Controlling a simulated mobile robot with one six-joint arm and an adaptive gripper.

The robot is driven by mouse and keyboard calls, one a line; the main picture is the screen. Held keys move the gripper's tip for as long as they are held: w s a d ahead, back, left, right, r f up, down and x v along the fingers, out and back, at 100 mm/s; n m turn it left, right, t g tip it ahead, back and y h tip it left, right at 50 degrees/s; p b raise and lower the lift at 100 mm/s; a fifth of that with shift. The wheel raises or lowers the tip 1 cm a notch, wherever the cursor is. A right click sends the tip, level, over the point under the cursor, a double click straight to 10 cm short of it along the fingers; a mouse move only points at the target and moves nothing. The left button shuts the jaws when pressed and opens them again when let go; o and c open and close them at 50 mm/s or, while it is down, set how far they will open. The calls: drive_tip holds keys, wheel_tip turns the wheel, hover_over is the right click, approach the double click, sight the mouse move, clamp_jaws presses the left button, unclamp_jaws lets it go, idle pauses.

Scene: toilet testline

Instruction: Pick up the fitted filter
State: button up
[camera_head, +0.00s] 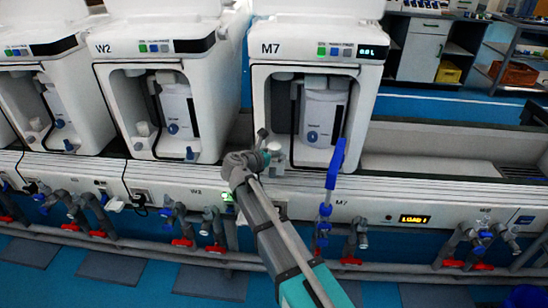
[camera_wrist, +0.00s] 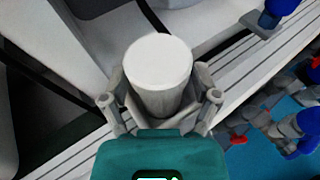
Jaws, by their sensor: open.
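The filter is a plain white cylinder (camera_wrist: 158,75), seen from its round end in the wrist view. It lies between the two grey fingers of my gripper (camera_wrist: 160,100), which are spread to either side of it. Whether the fingers touch it is hard to tell. In the head view the small white filter (camera_head: 275,149) shows at the lower left of the M7 bay, and my gripper (camera_head: 262,153) is right at it. The filter's lower end and its seat are hidden.
The W2 unit (camera_head: 157,45) is to the left. Pipes with red valves (camera_head: 182,243) run below the ledge.

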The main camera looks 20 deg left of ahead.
idle(0.4)
drive_tip(key=c, duration=1)
drive_tip(key=shift+o, duration=0.2)
drive_tip(key=shift+r, duration=0.15)
wheel_tip(320, 180, up, 3)
drive_tip(key=p, duration=0.3)
drive_tip(key=s+r+p, duration=0.9)
drive_tip(key=s+p, duration=0.1)
drive_tip(key=s, duration=0.4)
drive_tip(key=shift+r, duration=0.4)
drive_tip(key=shift+d, duration=0.1)
